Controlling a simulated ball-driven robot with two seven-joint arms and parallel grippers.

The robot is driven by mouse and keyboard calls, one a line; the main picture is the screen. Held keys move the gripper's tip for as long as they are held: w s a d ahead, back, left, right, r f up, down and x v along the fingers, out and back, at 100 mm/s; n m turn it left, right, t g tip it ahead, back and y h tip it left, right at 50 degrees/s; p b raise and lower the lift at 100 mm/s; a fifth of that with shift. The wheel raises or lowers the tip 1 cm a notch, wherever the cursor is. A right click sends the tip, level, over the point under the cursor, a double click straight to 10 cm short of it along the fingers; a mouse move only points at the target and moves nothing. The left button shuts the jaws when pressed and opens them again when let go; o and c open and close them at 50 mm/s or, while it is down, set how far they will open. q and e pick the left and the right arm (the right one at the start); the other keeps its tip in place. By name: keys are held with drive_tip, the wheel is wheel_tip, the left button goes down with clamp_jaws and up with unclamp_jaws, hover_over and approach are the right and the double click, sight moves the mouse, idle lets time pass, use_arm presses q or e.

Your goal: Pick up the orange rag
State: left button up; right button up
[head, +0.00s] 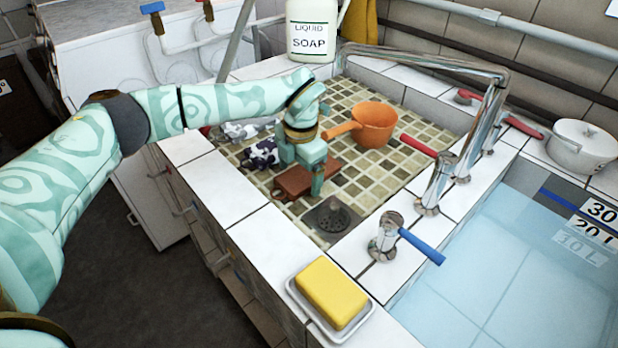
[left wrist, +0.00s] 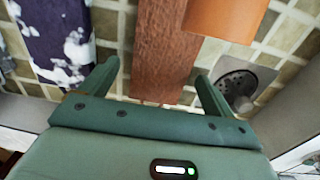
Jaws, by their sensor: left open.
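A yellow-orange cloth-like thing (head: 359,22) hangs behind the soap bottle at the back of the sink in the head view; I cannot tell for sure that it is the orange rag. My left gripper (head: 302,178) is down inside the tiled sink, open, over a reddish-brown block (head: 293,183). In the left wrist view the brown block (left wrist: 165,50) lies between the spread fingers of the gripper (left wrist: 157,82), and I see no grip on it. A plain orange surface (left wrist: 225,15) shows at the top; I cannot tell what it belongs to. My right gripper is not in view.
An orange ladle (head: 372,125) stands in the sink (head: 365,93). Dark-and-white patterned things (head: 262,152) lie left of the gripper, a drain (head: 332,218) in front. Metal taps (head: 437,185) line the right rim. A yellow sponge (head: 332,292) sits on the front rim.

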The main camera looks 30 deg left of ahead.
use_arm(q)
drive_tip(key=shift+f, duration=0.45)
drive_tip(key=shift+r, duration=0.2)
drive_tip(key=shift+c, duration=0.3)
drive_tip(key=c, duration=1)
drive_tip(key=shift+r, duration=0.1)
